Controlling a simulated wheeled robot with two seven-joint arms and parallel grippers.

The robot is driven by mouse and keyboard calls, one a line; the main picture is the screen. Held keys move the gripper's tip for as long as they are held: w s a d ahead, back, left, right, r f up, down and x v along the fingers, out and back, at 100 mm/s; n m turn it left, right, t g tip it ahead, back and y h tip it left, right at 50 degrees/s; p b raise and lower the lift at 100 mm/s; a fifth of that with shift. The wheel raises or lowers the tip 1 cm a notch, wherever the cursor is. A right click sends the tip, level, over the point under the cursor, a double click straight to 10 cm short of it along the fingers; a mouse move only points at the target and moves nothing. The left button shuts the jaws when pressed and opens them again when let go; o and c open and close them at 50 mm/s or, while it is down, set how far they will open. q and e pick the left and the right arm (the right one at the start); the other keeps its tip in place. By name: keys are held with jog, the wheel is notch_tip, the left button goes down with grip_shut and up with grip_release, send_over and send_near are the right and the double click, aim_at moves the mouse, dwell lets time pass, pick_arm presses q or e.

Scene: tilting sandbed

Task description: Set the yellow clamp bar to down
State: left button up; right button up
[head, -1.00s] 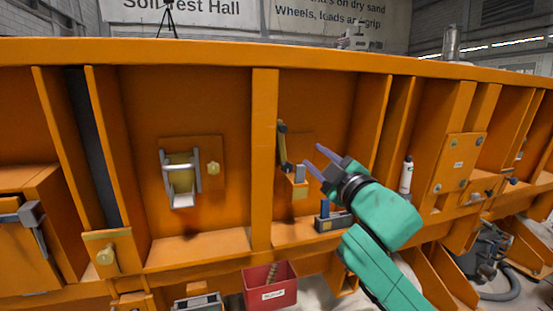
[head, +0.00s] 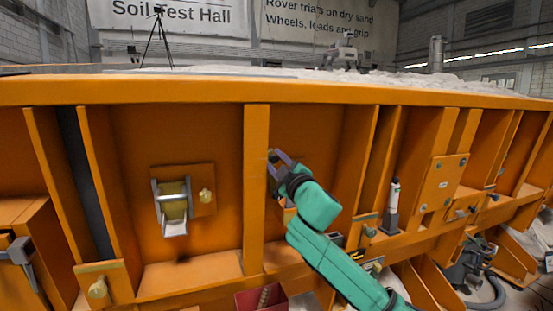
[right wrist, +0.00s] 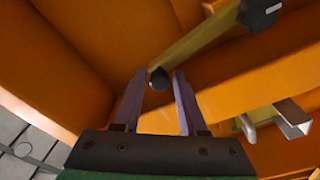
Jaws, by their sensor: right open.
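The yellow clamp bar (right wrist: 205,42) crosses the upper part of the right wrist view, a dull yellow bar with a black block at its upper right end and a round black knob (right wrist: 158,79) at its near end. In the head view only the bar's dark upper end (head: 272,155) shows clearly, beside the upright orange rib; my gripper hides most of the rest. My right gripper (head: 279,157) is open at that end. In the right wrist view its purple fingers (right wrist: 160,73) stand on either side of the knob, with gaps visible. My left gripper is not in view.
The orange rib (head: 256,190) stands just left of the bar. A silver-framed latch (head: 174,205) is on the panel to the left. A white bottle (head: 393,195) stands to the right. A red bin (head: 262,297) is below.

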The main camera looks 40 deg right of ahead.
jog(key=shift+c, duration=0.3)
grip_shut()
dwell(1.1)
